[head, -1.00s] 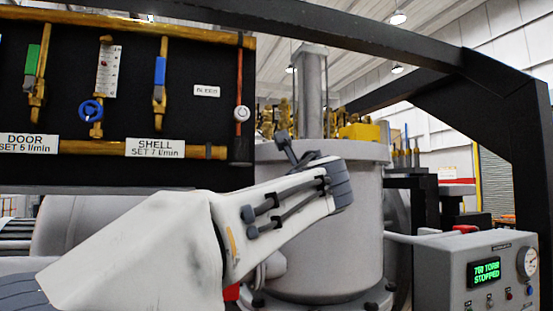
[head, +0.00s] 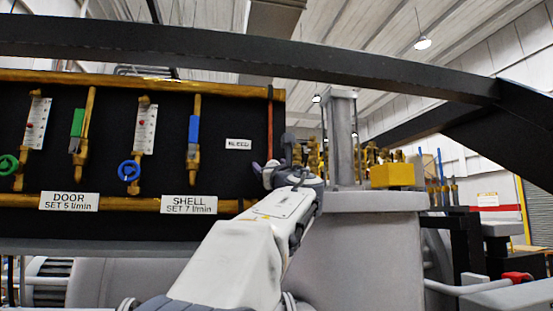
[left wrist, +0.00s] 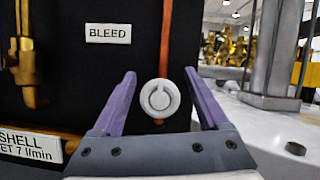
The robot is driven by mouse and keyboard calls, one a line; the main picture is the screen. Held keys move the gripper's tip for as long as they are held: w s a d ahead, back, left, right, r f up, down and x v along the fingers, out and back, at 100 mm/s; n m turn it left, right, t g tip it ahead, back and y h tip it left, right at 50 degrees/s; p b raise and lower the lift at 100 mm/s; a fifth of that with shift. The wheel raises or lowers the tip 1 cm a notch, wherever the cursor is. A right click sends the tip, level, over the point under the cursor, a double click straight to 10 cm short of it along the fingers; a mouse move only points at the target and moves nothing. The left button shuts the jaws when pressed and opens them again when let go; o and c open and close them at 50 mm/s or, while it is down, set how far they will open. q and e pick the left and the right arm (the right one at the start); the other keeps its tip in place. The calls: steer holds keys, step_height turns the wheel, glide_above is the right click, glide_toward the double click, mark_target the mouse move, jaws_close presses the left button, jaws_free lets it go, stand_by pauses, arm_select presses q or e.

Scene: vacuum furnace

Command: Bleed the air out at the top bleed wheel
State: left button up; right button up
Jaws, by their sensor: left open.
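The bleed wheel (left wrist: 160,98) is a small white round knob on a thin red vertical pipe (left wrist: 166,32), on the black panel. In the left wrist view it appears between the two purple fingers of my left gripper (left wrist: 159,76), which are open. My right gripper is out of view.
The panel carries blue (head: 129,170) and green (head: 8,165) wheels, valves and SHELL (head: 189,205) and DOOR (head: 69,201) labels. A grey furnace vessel (head: 375,255) stands right of the panel. A black frame beam (head: 240,55) crosses above.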

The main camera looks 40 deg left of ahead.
arm_select(q)
steer(key=shift+w+a, duration=0.15)
jaws_close()
